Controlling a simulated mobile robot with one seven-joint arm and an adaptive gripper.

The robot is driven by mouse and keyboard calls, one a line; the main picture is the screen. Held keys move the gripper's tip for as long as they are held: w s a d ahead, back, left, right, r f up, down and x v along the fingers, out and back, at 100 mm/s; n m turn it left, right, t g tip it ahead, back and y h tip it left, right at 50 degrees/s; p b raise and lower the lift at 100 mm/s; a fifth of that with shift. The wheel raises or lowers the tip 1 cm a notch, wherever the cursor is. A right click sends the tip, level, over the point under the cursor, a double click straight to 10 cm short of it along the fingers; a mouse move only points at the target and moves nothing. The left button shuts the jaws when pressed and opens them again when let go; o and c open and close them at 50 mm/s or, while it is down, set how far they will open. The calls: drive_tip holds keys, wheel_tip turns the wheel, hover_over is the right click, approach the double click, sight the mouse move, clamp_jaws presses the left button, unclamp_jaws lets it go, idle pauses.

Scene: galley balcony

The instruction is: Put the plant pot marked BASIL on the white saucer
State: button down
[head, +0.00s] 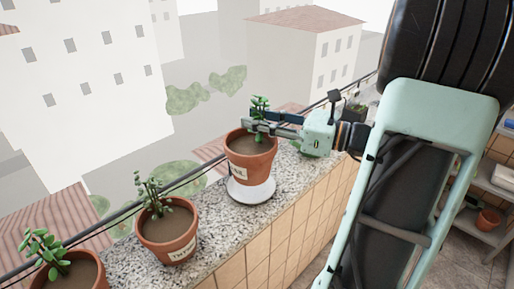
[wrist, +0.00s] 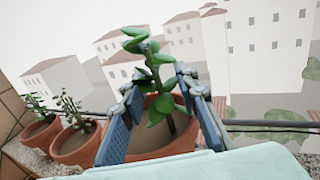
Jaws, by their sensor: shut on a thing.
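The terracotta pot (head: 252,163) stands upright with a green plant (head: 260,103) in it. Its pale label (head: 238,170) is turned partly away, and only its last letters, seemingly "IL", show. The white saucer (head: 251,193) is directly under the pot on the granite ledge. I cannot tell whether the pot's base touches it.
Two more potted plants stand on the ledge to the left: a labelled pot (head: 167,237) and a nearer pot (head: 70,272). A thin dark railing (head: 105,228) runs along the ledge's outer edge. A dark planter (head: 354,112) is beyond my gripper. Shelves (head: 490,190) stand at right.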

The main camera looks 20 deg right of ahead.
sight(257, 135)
drive_tip(key=shift+w+d+f+b, duration=0.2)
drive_tip(key=shift+w+f+b, duration=0.2)
drive_tip(key=shift+w+f, duration=0.15)
drive_tip(key=shift+w+d+f+b, duration=0.15)
drive_tip(key=shift+w+f+b, duration=0.25)
drive_tip(key=shift+f, duration=0.25)
drive_tip(key=shift+w+d+f+b, duration=0.1)
drive_tip(key=shift+w+f+b, duration=0.15)
drive_tip(key=shift+f+b, duration=0.2)
wheel_tip(257, 135, down, 3)
drive_tip(key=b, duration=0.3)
drive_tip(key=shift+w+d+f, duration=0.1)
drive_tip(key=c, duration=1.5)
unclamp_jaws()
